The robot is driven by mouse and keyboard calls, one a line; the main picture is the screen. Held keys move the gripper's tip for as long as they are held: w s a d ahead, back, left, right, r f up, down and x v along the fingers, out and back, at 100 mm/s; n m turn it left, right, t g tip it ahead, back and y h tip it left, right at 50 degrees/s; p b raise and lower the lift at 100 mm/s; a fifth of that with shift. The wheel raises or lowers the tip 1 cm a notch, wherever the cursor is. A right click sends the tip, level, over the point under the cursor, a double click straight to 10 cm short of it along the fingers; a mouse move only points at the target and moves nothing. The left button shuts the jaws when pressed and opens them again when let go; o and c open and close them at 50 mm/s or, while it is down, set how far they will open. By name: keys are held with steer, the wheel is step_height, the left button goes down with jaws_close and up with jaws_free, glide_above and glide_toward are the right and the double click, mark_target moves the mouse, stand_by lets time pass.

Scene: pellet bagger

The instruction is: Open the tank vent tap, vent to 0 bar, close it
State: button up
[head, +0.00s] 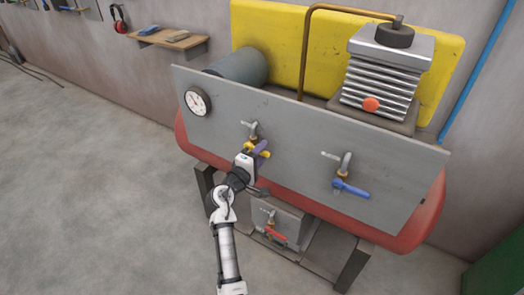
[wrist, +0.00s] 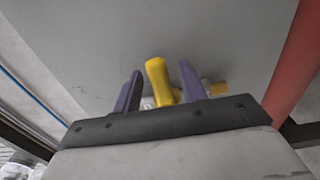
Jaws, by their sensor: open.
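Three taps show in the head view. One with a yellow handle (head: 249,148) is at the middle of the grey panel, one with a blue handle (head: 350,188) is to its right, and one with a red handle (head: 275,235) is low under the tank. I cannot tell by label which is the vent tap. My gripper (head: 257,149) is open at the yellow handle. In the wrist view the yellow handle (wrist: 158,78) stands between the two purple fingers, with gaps on both sides. A round gauge (head: 197,101) is at the panel's upper left; its reading is too small to tell.
The grey panel (head: 300,140) stands before a red tank (head: 425,215) on dark legs. A finned compressor (head: 380,80) and a copper pipe (head: 305,50) rise behind it. A wall shelf (head: 168,38) is at the back left. The floor (head: 90,190) to the left is clear.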

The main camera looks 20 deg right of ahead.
steer(key=shift+w+d, duration=0.2)
steer(key=shift+d, duration=0.05)
jaws_close()
